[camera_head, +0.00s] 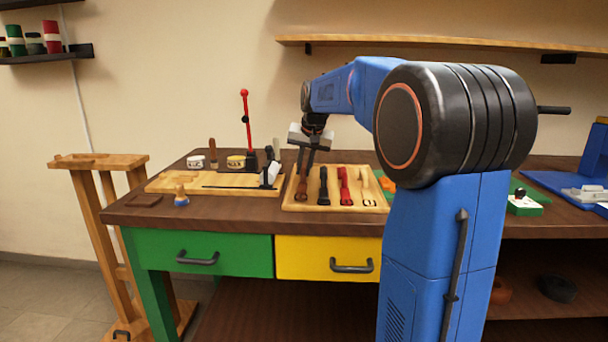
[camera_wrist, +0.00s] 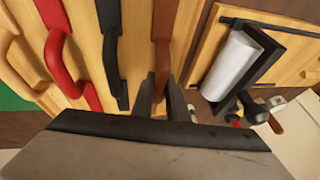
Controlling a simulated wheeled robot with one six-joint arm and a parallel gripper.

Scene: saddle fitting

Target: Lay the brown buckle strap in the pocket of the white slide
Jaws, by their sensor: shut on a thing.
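The brown buckle strap (camera_head: 302,187) lies in the leftmost place of a wooden tray (camera_head: 334,208). In the wrist view the brown strap (camera_wrist: 164,40) runs down between my fingers. My gripper (camera_head: 306,168) is low over the tray and shut on the strap; its fingers also show in the wrist view (camera_wrist: 162,100). The white slide (camera_head: 271,174) is in a dark holder on a wooden board, left of the tray. In the wrist view the slide (camera_wrist: 231,66) is a white rounded piece to the right of my fingers. Its pocket cannot be made out.
Black (camera_head: 323,185), red (camera_head: 345,186) and tan (camera_head: 365,178) straps lie in the same tray. A red upright lever (camera_head: 246,122) stands behind the board (camera_head: 215,183). Two small tins, a brush and a small blue-based piece (camera_head: 181,200) stand near the board.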

